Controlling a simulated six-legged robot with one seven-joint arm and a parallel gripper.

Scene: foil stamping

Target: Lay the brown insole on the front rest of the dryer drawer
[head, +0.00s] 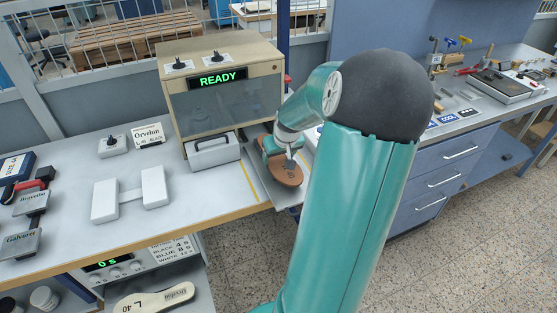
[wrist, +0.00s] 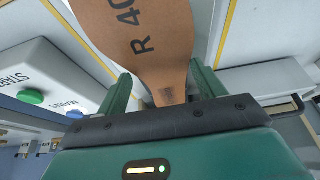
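The brown insole (head: 286,175), marked R 40 in the wrist view (wrist: 140,25), is in my gripper (head: 276,148). In the wrist view the two green fingers (wrist: 160,85) stand at either edge of its narrow part. In the head view it is over a pale grey plate (head: 257,180) beside the cabinet; I cannot tell whether it touches. A cabinet (head: 176,120) with a clear front and a green READY display has a pale box with a handle (head: 212,152) at its front. Which part is the dryer drawer's front rest is not clear.
A white insole marked L 40 (head: 153,299) lies low at the bottom left, near a unit with a green display (head: 106,264). Two pale pads (head: 104,200) stand on the bench. In the wrist view a white box (wrist: 42,80) with green and blue buttons is close on the left.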

